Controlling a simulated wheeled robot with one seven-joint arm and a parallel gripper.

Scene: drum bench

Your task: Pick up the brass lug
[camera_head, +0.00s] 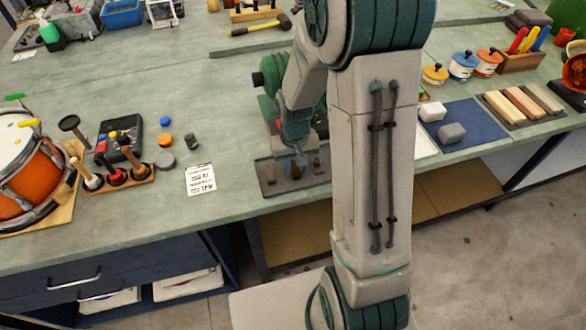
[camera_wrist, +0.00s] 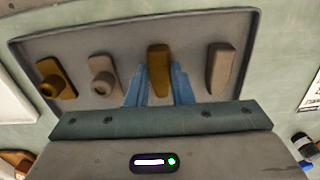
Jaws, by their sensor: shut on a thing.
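A brass-coloured lug (camera_wrist: 159,62) stands between the two blue fingers of my gripper (camera_wrist: 160,84) in the wrist view. The fingers are shut on its sides. It is one of several lugs in a shallow grey tray (camera_wrist: 130,35). A tan-grey lug (camera_wrist: 220,68) of similar plain shape is to its right. A pinkish-grey knobbed lug (camera_wrist: 104,76) and a golden-brown knobbed lug (camera_wrist: 56,78) are to its left. In the head view, my gripper (camera_head: 293,169) points down into the tray (camera_head: 302,187) near the bench's front edge. Whether the held lug touches the tray is unclear.
A printed white card (camera_head: 201,180) lies left of the tray. Further left are a tool holder (camera_head: 117,178) and an orange drum (camera_head: 25,175). Bare bench top (camera_head: 215,105) lies behind the card.

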